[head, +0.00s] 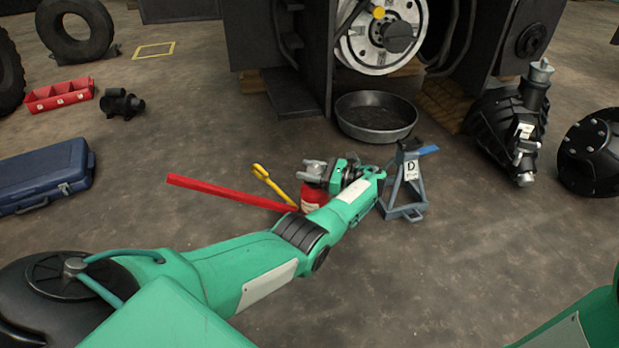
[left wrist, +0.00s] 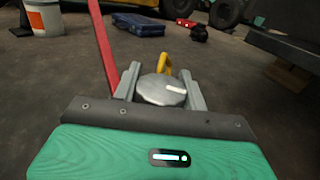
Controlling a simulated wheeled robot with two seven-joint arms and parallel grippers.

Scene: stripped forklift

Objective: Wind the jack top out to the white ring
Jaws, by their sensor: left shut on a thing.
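The red bottle jack (head: 313,196) stands on the floor in the middle of the head view, partly hidden behind my left arm. My left gripper (head: 314,171) is over its upper end. In the left wrist view the round grey jack top (left wrist: 158,92), with a white mark on its face, sits between the two grey fingers of my left gripper (left wrist: 161,86), which are shut on it. I cannot make out the white ring; the screw below the top is hidden. My right gripper is not in view.
A long red handle (head: 215,189) and a yellow lever (head: 272,185) reach out left of the jack. A grey-blue axle stand (head: 408,190) marked D stands close to the right, with a drain pan (head: 376,117) behind. A blue case (head: 45,177) lies left. The front floor is bare.

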